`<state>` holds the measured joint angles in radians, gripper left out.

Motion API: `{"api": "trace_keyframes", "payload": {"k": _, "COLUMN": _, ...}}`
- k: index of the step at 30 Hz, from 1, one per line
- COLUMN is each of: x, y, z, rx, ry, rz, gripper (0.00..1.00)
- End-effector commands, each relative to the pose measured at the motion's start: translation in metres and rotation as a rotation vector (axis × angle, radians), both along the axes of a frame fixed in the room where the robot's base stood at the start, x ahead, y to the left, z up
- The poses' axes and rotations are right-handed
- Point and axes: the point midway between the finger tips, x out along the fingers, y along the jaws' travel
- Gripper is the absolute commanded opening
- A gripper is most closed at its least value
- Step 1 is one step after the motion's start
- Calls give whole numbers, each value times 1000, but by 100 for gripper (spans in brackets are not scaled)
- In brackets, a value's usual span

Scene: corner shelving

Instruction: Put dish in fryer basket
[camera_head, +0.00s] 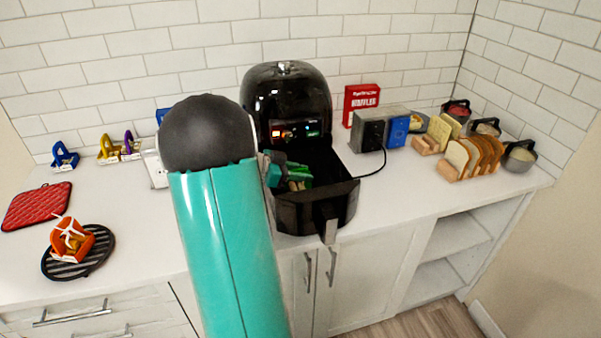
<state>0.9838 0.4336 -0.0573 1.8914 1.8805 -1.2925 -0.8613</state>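The black air fryer (285,95) stands against the tiled wall. Its fryer basket (295,215) is pulled out toward the front of the counter. My teal arm reaches up from the bottom of the view, with its black rounded joint left of the fryer. My gripper (280,174) is partly hidden behind the arm, at the left side of the basket. A small green item (299,172) shows in or just above the basket beside my gripper. I cannot tell whether it is the dish, or whether my gripper holds it. The finger opening is not clear.
An orange item (72,240) sits on a round black rack (95,259) at left, near a red mat (38,205). The counter right of the basket is clear.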

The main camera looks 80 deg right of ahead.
Motion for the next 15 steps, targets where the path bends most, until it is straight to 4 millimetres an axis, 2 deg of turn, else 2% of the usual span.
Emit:
{"api": "trace_keyframes", "payload": {"k": 4, "x": 0, "y": 0, "z": 3, "rx": -2, "ry": -1, "rz": -1, "gripper": 29}}
{"api": "trace_keyframes", "payload": {"k": 7, "x": 8, "y": 4, "z": 7, "rx": -1, "ry": -2, "rz": 2, "gripper": 29}}
{"api": "trace_keyframes", "payload": {"k": 15, "x": 52, "y": 30, "z": 28, "rx": -1, "ry": -2, "rz": 6, "gripper": 29}}
